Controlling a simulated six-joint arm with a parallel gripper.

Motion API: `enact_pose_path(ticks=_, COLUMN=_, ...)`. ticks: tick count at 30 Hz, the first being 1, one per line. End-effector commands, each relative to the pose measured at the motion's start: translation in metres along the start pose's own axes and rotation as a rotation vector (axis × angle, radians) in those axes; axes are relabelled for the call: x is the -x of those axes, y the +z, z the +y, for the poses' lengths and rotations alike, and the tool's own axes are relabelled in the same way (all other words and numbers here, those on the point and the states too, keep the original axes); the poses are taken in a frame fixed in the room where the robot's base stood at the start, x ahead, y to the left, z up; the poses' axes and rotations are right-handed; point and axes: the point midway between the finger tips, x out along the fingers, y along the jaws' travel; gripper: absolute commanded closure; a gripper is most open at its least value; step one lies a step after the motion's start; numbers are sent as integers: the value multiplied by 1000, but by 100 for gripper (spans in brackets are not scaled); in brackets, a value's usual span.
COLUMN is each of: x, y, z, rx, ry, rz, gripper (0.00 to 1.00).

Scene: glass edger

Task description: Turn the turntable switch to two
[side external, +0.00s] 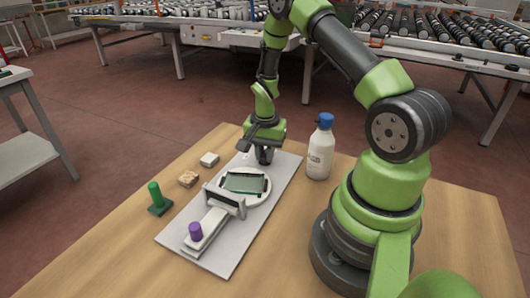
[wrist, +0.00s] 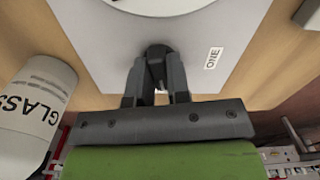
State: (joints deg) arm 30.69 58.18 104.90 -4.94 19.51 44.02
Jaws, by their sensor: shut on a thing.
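The turntable switch is a dark knob (wrist: 158,52) on the grey board (wrist: 85,35). My gripper (wrist: 157,72) is shut on it, with one finger on each side. In the side external view my gripper (side external: 264,155) points down at the far end of the board (side external: 227,262), and the knob is mostly hidden there. A label reading ONE (wrist: 213,58) lies right of the knob in the wrist view. No label reading two is visible. The white turntable (side external: 262,197) carries a green-edged glass plate (side external: 244,182); its edge also shows in the wrist view (wrist: 155,5).
A white bottle with a blue cap (side external: 320,150) stands right of the board, close to my gripper. A grey bridge (side external: 226,198) and a purple knob (side external: 195,231) are on the near part. A green-handled block (side external: 156,198), a tan block (side external: 188,179) and a white block (side external: 209,159) stand left.

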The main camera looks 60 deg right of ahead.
Motion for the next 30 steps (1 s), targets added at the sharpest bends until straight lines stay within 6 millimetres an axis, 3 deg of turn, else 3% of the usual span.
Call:
enact_pose_path(ticks=12, x=0, y=2, z=1, rx=-179, ry=5, rz=-5, gripper=100)
enact_pose_path(ticks=28, x=0, y=2, z=1, rx=-204, ry=5, rz=-6, gripper=100)
enact_pose_path(ticks=29, x=0, y=2, z=1, rx=-204, ry=5, rz=-6, gripper=78)
enact_pose_path(ticks=30, x=0, y=2, z=1, rx=-204, ry=5, rz=-6, gripper=69)
